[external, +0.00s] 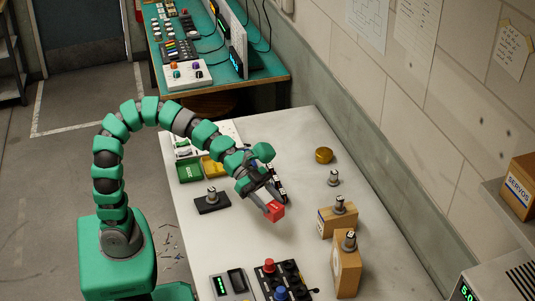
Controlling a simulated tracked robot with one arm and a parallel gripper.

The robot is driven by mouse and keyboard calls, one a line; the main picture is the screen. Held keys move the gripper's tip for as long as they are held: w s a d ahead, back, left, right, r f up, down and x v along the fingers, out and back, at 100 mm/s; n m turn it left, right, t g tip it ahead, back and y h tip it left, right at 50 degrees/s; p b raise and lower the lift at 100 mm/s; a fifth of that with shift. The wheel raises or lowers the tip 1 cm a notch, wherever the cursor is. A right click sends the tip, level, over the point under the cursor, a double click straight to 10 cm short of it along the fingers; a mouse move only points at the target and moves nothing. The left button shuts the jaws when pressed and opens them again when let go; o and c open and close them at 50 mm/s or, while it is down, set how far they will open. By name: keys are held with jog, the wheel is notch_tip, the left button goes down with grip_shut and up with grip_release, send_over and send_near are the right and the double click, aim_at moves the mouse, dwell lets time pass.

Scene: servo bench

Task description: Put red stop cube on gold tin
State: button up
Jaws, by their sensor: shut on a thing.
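The red stop cube (275,212) is held at the tips of my gripper (270,203), over the middle of the white bench. The gripper is shut on it, and the cube appears raised above the bench top. The gold tin (324,155) is a small round gold object on the bench near the wall, up and to the right of the cube and apart from it. Nothing is seen on top of the tin.
A small metal weight (334,178) stands near the tin. Cardboard boxes (345,270) with weights on top stand at the right. A black pad (212,203) with a weight, green and yellow bins (190,171) and a control box (283,280) are also on the bench (215,245).

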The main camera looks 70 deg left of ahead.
jog(key=w+a+n+t+y+p, duration=0.1)
jog(key=w+a+n, duration=0.1)
jog(key=w+a, duration=0.1)
jog(key=w+a+n+t+y+p, duration=0.1)
jog(key=w+a+n+t+y, duration=0.1)
jog(key=a, duration=0.2)
jog(key=w+a+f+n+t+y+p, duration=0.1)
jog(key=w+a+n+t+y, duration=0.1)
jog(key=w+a, duration=0.1)
jog(key=shift+w+a, duration=0.3)
jog(key=shift+a, duration=0.5)
jog(key=w+a+n+t+y+p, duration=0.1)
jog(key=w+a+n+y+p, duration=0.2)
jog(key=a, duration=0.5)
jog(key=w+a+n+t+y+p, duration=0.15)
jog(key=a+n+y, duration=0.25)
jog(key=a, duration=0.5)
jog(key=b, duration=0.2)
send_over(321, 153)
jog(key=shift+s+f, duration=0.35)
jog(key=shift+f, duration=0.15)
jog(key=shift+w+r, duration=0.15)
jog(key=shift+w, duration=0.2)
jog(key=shift+f+b, duration=0.65)
jog(key=shift+f, duration=1.2)
